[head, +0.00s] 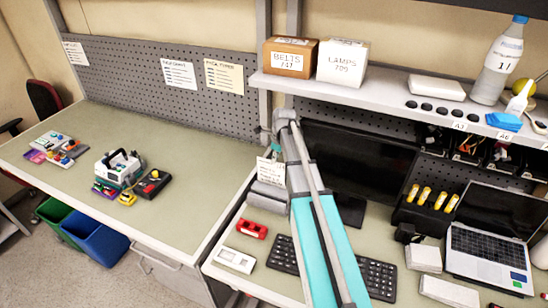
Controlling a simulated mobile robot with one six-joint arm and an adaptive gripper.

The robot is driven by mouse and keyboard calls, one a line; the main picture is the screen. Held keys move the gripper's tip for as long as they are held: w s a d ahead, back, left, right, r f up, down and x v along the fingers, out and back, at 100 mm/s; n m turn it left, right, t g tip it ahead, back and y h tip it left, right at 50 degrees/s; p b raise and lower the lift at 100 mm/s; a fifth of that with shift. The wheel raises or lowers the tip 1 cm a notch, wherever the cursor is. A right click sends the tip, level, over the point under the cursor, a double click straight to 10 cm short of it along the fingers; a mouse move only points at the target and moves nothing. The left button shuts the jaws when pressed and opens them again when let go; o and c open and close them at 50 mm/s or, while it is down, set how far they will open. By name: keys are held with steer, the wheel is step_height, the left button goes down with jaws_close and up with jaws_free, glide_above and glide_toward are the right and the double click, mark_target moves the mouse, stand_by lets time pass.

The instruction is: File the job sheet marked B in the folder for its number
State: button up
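No sheet with a readable letter B and no numbered folder can be made out. A small white printed sheet (269,172) hangs at the left of my raised arm, its text too small to read. Printed sheets are fixed to the grey pegboard: a white one (179,75), a cream one (224,77) and another white one (75,53) at far left. My grey and teal arm rises through the middle of the head view and hides part of the bench behind it. I cannot make out my gripper's fingers.
The left bench (190,205) carries devices, with clear room at its front right. The right bench holds a keyboard (378,279), a red block (252,229) and a laptop (488,255). Boxes marked BELTS 747 (290,57) and LAMPS 709 (342,63) stand on the shelf.

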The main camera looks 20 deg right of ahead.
steer(key=shift+s+f+b, duration=0.15)
steer(key=shift+f+b, duration=0.2)
steer(key=shift+f, duration=0.3)
jaws_close()
